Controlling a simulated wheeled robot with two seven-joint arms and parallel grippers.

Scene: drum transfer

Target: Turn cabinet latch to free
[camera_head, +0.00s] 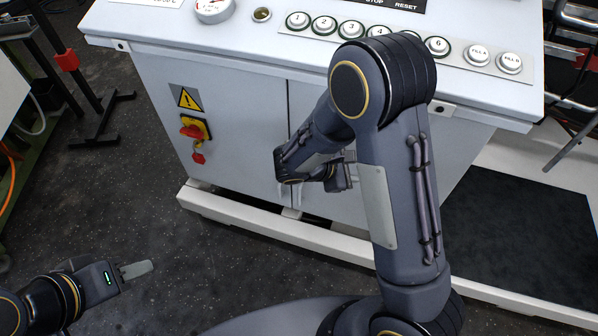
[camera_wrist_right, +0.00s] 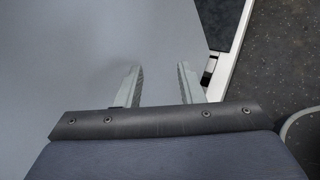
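The white cabinet (camera_head: 240,110) stands ahead of me, with a vertical door seam near its middle. A red rotary handle on a yellow plate (camera_head: 194,129) is on the left door, with a small red piece hanging below it. No separate latch can be made out; my right arm covers the door area right of the seam. My right gripper (camera_wrist_right: 160,66) has its two fingers apart with nothing between them, in front of a plain grey surface. My left gripper (camera_head: 137,270) is low at the left, over the floor, away from the cabinet; its fingers overlap in view.
A panel with a row of numbered buttons (camera_head: 350,29) tops the cabinet. A pale base rail (camera_head: 240,212) runs along its foot. A black mat (camera_head: 520,240) lies at the right. A stand with a red clamp (camera_head: 67,60) is at the left. The floor between is clear.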

